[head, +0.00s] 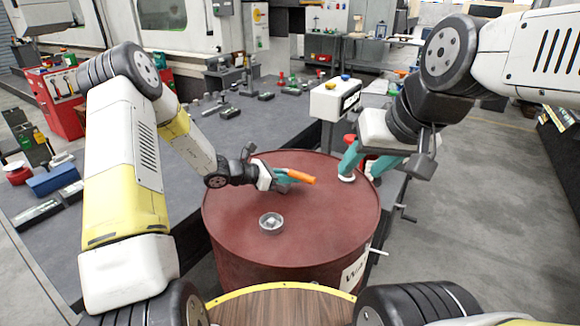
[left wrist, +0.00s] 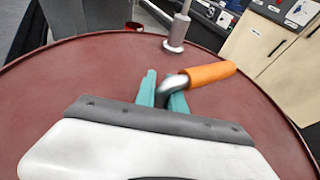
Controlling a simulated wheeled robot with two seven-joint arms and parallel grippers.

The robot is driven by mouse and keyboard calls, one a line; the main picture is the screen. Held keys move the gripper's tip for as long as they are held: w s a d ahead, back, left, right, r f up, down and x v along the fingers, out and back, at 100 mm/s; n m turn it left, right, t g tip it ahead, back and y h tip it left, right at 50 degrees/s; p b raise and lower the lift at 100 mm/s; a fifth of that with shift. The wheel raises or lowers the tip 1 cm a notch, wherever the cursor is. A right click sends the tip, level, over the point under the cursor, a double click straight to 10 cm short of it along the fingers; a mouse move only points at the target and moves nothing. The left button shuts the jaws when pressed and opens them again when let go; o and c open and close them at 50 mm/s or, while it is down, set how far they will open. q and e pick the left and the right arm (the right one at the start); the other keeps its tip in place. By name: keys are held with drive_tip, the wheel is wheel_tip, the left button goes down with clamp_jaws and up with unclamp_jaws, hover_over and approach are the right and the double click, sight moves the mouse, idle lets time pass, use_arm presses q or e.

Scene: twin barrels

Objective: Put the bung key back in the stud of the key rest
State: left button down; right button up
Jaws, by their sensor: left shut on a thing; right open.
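The bung key, with an orange handle (head: 301,177) and bent metal shank, is in my left gripper (head: 282,183), above the red barrel top. In the left wrist view the shank (left wrist: 172,84) lies between the teal fingers, and the handle (left wrist: 210,73) points right. The shank's lower end is hidden. A round clear-rimmed dish (head: 271,223) with a small metal block in it sits on the barrel nearer me; I cannot tell whether it is the key rest. My right gripper (head: 361,167) is open at the barrel's right side; one fingertip is at a small white round piece (head: 346,178).
The red barrel (head: 232,208) has a mostly bare top.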

use_arm(q)
drive_tip(key=shift+f, duration=0.15)
drive_tip(key=c, duration=1.3)
unclamp_jaws()
drive_tip(key=shift+v, duration=3.95)
drive_tip(key=shift+f, duration=0.1)
